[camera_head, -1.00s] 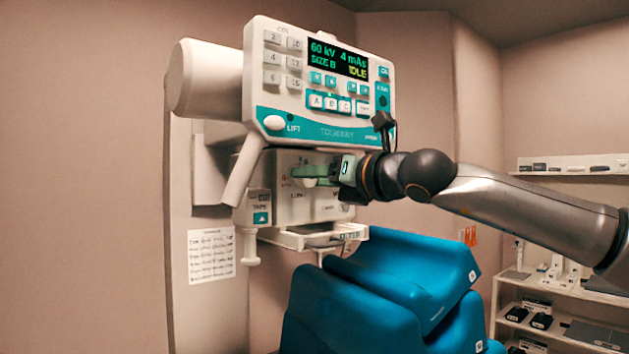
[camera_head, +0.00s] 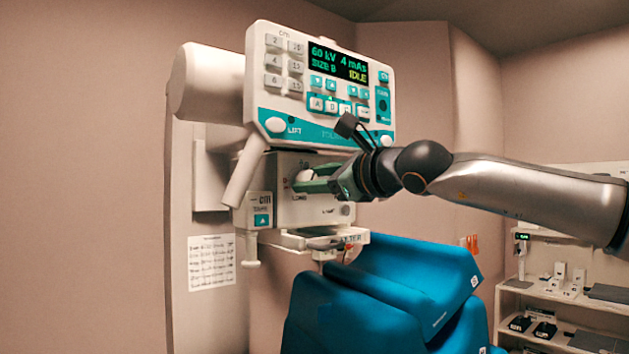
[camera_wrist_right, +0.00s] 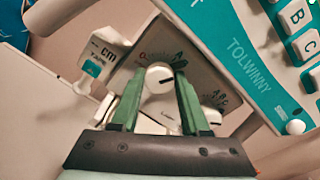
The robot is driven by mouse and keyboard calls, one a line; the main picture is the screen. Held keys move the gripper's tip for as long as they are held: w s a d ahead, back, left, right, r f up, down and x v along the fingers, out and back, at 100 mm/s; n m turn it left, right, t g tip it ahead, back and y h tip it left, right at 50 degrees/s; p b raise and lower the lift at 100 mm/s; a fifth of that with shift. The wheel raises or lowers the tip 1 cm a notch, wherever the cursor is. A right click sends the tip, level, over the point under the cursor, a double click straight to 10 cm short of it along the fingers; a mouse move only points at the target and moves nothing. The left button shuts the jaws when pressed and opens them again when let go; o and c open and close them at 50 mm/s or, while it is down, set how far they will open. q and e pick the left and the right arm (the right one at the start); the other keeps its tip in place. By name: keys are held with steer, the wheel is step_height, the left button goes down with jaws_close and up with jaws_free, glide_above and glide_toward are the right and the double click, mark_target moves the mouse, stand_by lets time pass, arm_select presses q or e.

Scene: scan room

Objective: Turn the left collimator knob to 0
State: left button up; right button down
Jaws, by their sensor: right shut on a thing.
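The left collimator knob (camera_wrist_right: 158,77) is a white round knob with a dark line on its face, on the grey collimator panel (camera_wrist_right: 207,80). A scale is printed around it, with a small red mark at its upper left and letters at its upper right in the right wrist view. My right gripper (camera_wrist_right: 160,78) has its green fingers shut on the knob, one on each side. In the head view the right gripper (camera_head: 308,181) reaches in from the right and covers part of the panel. My left gripper is in neither view.
A second white knob (camera_wrist_right: 210,116) with its own scale sits beside the right finger. The control console (camera_head: 320,85) overhangs the panel closely. A tape box (camera_head: 258,208) is at the left, a tray (camera_head: 300,239) below, and a blue padded chair (camera_head: 385,285) beneath.

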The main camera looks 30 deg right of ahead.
steer(key=n, duration=0.6)
steer(key=shift+a+h, duration=0.1)
steer(key=shift+h, duration=0.2)
steer(key=n, duration=0.5)
steer(key=shift+f, duration=0.1)
steer(key=n, duration=0.5)
steer(key=shift+n+h, duration=0.3)
steer(key=shift+n, duration=0.1)
steer(key=n, duration=0.5)
steer(key=shift+f+n, duration=0.1)
steer(key=shift+n, duration=0.3)
steer(key=shift+c, duration=2)
jaws_free()
steer(key=s, duration=1.2)
steer(key=shift+s+d, duration=0.2)
steer(key=shift+s, duration=0.05)
